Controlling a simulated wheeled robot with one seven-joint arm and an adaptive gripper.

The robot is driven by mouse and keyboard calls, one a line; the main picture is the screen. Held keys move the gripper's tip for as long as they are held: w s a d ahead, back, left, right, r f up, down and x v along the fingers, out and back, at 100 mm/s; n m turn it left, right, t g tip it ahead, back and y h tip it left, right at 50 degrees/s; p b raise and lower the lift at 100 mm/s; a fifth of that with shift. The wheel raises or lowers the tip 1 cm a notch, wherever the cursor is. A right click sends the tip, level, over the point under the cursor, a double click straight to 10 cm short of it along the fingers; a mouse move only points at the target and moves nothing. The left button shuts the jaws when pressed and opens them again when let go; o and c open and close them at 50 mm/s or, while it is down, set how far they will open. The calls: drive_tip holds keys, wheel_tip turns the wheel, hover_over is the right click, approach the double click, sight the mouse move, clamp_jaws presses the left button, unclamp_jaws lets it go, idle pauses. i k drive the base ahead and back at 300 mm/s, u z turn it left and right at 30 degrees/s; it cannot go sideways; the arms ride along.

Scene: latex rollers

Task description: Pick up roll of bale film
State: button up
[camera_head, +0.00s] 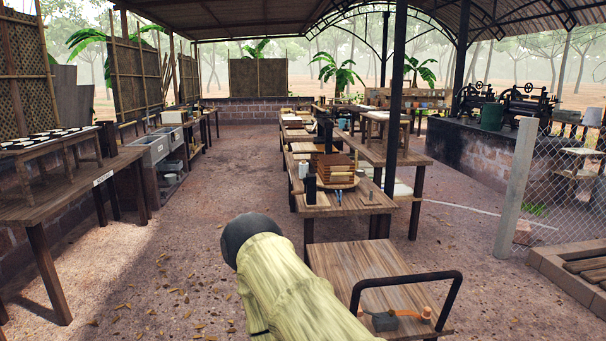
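I cannot make out a roll of bale film for certain. A small white cylinder (303,169) stands near the left edge of the middle work table (376,203); it may be the roll, but it is too small to tell. A pale yellow-green limb with a dark round end rises from the bottom centre and appears to be part of my own arm. My gripper's fingers do not show.
A wooden cart (350,263) with a black handle carries a grey block (384,322) and an orange item (427,314). A long bench (70,197) lines the left. A wire fence (570,180) stands right.

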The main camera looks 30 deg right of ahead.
sight(304, 165)
drive_tip(key=z, duration=0.25)
drive_tip(key=i, duration=2.3)
drive_tip(key=z, duration=0.5)
drive_tip(key=i, duration=1.6)
drive_tip(key=z, duration=0.25)
drive_tip(key=i, duration=1.55)
drive_tip(key=z, duration=0.05)
